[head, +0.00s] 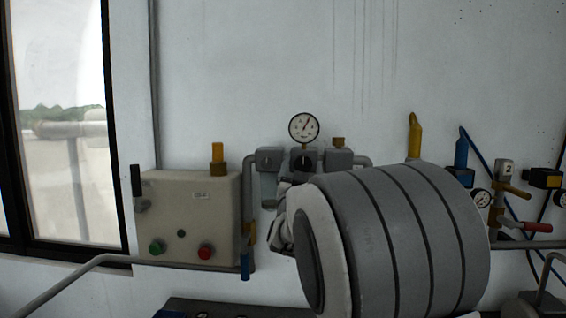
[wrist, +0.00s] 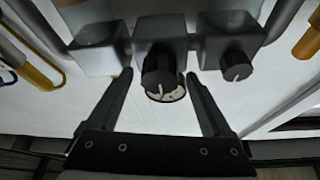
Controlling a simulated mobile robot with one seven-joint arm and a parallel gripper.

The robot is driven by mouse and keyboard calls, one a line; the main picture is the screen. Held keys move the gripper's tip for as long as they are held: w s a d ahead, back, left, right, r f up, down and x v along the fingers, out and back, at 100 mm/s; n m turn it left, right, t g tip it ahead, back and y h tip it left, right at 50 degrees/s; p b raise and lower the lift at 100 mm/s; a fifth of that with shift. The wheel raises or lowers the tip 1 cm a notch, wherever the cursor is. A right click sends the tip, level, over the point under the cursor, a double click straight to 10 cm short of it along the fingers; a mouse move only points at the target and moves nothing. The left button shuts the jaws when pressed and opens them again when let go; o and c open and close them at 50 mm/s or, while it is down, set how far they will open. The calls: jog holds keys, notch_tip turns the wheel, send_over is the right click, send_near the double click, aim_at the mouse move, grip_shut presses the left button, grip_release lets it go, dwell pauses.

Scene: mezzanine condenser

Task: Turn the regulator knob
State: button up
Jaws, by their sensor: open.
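The regulator is a row of grey blocks on the wall, with a round black knob (head: 303,163) on the middle block. A white dial gauge (head: 304,127) stands above it. In the wrist view, which looks upside down, the black knob (wrist: 158,66) with a pale pointer mark is in the centre, and the gauge shows partly behind it. My gripper (wrist: 159,76) is open, with one fingertip on each side of this knob. Gaps show between fingers and knob; depth is hard to judge. In the head view my grey arm hides most of the gripper.
A second, smaller knob (wrist: 236,66) sits on the neighbouring block. A beige control box (head: 190,215) with a green and a red button hangs at left, with a pipe below. Yellow and blue valve handles, gauges and hoses are at right. The wall above is clear.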

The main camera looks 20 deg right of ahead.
jog(key=shift+w+d+r, duration=0.15)
jog(key=shift+w+d, duration=0.05)
jog(key=shift+w, duration=0.1)
grip_shut()
dwell(0.4)
